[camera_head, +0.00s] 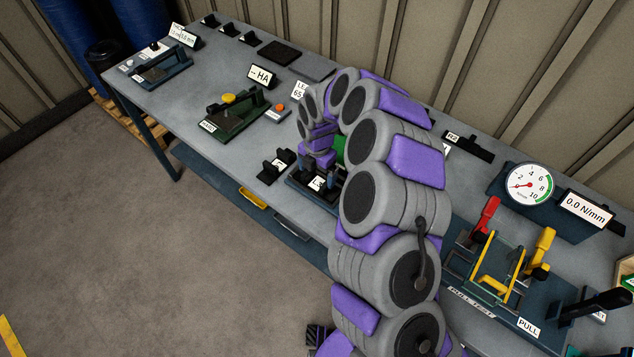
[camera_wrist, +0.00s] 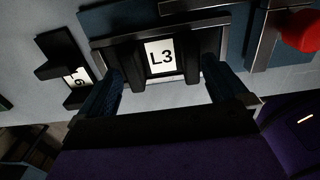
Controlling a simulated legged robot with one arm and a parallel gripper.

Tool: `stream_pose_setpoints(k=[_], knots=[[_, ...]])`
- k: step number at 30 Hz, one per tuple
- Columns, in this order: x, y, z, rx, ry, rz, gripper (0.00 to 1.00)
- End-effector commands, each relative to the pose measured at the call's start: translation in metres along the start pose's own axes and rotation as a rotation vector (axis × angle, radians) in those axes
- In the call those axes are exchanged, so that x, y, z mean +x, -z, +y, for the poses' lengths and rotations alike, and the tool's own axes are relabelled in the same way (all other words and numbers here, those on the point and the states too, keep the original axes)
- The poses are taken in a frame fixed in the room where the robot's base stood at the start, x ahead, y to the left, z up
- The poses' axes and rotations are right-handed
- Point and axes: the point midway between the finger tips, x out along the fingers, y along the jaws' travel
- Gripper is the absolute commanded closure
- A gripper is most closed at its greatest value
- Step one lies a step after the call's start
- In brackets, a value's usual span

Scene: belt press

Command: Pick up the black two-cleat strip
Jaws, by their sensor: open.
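A black two-cleat strip labelled L3 (camera_wrist: 162,57) lies ahead of my gripper (camera_wrist: 165,88) in the wrist view, its two dark upright cleats standing either side of the white label. My gripper is open, with one dark blue finger on each side of the cleats; I cannot tell whether they touch it. In the head view my gripper (camera_head: 320,173) points down over this spot, and a white label shows there. My arm hides part of it. Another black cleated piece (camera_head: 277,166) sits to the left, and it also shows in the wrist view (camera_wrist: 62,57).
A green press (camera_head: 235,122) with a yellow knob stands further left on the grey bench. A pull-test rig (camera_head: 497,262) with red and yellow clamps and a gauge (camera_head: 529,184) stand right. A red knob (camera_wrist: 302,30) is at the wrist view's right. Bare bench (camera_head: 205,87) shows at left.

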Motion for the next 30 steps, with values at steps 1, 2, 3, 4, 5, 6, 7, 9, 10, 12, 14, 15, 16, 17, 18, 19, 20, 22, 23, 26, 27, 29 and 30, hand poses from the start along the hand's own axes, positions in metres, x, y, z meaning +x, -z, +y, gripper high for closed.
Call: stream_pose_setpoints(k=[1,2,3,4,5,6,7,9,10,12,14,15,16,17,18,19,20,22,23,26,27,29,30], knots=[[0.0085,0.0009,-0.0004,0.0,0.003,0.001,0.0],[0.0116,0.0008,-0.0009,0.0,0.003,0.001,0.0],[0.0141,0.0006,-0.0012,0.0,0.004,0.001,0.0],[0.015,0.0004,-0.0013,0.0,0.003,0.001,0.0],[0.0153,0.0004,-0.0014,0.001,0.003,0.0,0.0],[0.015,0.0003,-0.0014,0.001,0.003,0.0,0.0],[0.0146,0.0002,-0.0013,0.001,0.002,0.0,0.0],[0.0141,0.0001,-0.0012,0.001,0.002,0.0,0.0],[0.0141,0.0001,-0.0012,0.001,0.002,0.0,0.01],[0.014,0.0,-0.0012,0.001,0.002,0.0,0.08],[0.014,0.0,-0.001,0.001,0.002,0.0,0.13],[0.014,0.0,-0.0009,0.001,0.001,0.0,0.17],[0.0139,-0.0001,-0.0008,0.001,0.001,0.0,0.2],[0.014,-0.0001,-0.0008,0.001,0.001,0.0,0.23],[0.0139,-0.0001,-0.0006,0.001,0.001,-0.001,0.27],[0.0139,-0.0001,-0.0005,0.001,0.001,-0.001,0.3],[0.0138,-0.0001,-0.0005,0.001,0.001,-0.001,0.33],[0.0138,-0.0001,-0.0003,0.001,0.001,-0.001,0.39],[0.0138,0.0,-0.0003,0.001,0.001,-0.001,0.41],[0.0137,0.0,0.0,0.001,0.001,-0.001,0.47],[0.0137,0.0,0.0,0.001,0.0,-0.001,0.47],[0.0135,0.0,0.0002,0.001,0.0,-0.001,0.47],[0.0129,0.0,0.0002,0.001,0.0,-0.002,0.47]])
